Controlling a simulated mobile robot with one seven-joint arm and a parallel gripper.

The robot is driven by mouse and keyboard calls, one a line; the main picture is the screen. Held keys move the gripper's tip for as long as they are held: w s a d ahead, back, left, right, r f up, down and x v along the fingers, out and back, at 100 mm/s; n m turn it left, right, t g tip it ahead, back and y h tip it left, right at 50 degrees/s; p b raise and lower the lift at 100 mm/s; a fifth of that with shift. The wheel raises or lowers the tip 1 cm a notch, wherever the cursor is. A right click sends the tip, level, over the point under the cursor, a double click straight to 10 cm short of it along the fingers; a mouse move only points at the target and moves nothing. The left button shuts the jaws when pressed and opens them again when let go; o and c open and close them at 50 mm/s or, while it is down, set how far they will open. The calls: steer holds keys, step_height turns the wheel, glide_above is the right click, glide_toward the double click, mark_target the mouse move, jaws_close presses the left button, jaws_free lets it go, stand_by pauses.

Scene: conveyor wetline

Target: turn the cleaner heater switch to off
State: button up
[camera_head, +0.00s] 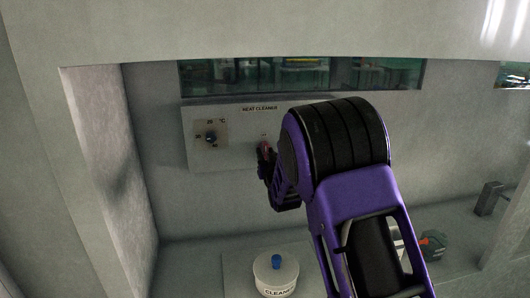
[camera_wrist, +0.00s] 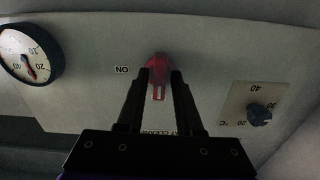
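The red heater switch (camera_wrist: 158,68) sits on the pale heater panel (camera_wrist: 90,75), with an "ON" label (camera_wrist: 122,70), upside down, to its left in the wrist view. Its narrow lever points down in that view. My gripper (camera_wrist: 161,80) has one finger on each side of the switch, with small gaps visible beside the lever; contact is not clear. In the head view, my gripper (camera_head: 265,160) is at the panel (camera_head: 235,155), and the switch (camera_head: 264,147) is partly hidden by it.
A blue-black temperature knob (camera_head: 210,138) is on the panel, left of the switch in the head view. A round gauge (camera_wrist: 31,55) shows in the wrist view. A white cleaner tub (camera_head: 276,275) with a blue knob stands below.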

steer(key=shift+o, duration=0.7)
steer(key=v, duration=0.7)
